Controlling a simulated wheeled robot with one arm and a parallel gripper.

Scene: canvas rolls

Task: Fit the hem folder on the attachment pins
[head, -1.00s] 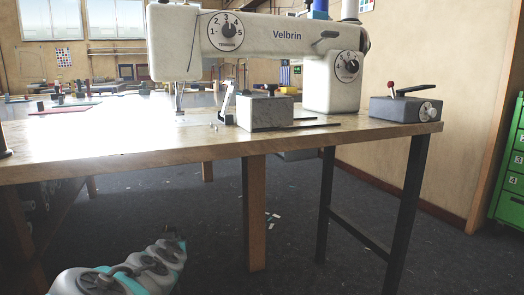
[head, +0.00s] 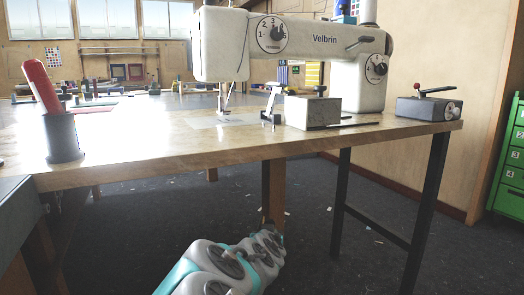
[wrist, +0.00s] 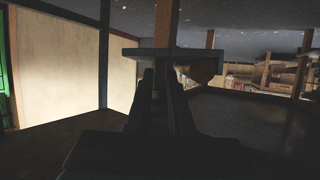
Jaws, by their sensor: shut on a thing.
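In the wrist view my gripper (wrist: 160,85) shows as dark fingers shut on a flat grey plate with a brownish rounded part at its right, likely the hem folder (wrist: 135,53). Its details are too dark to make out. The head view shows only my arm low in front of the table, with the gripper out of sight. The white sewing machine (head: 318,38) stands on the table, its needle area (head: 225,98) above a pale plate (head: 222,121). Small metal parts (head: 268,119) stand right of the needle; I cannot tell whether these are the attachment pins.
A grey block (head: 312,111) sits right of the needle area, and a dark box with a red-knobbed lever (head: 422,108) at the table's right end. A dark cup (head: 62,138) with a red-handled tool stands at the left. The front middle of the tabletop (head: 150,145) is clear.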

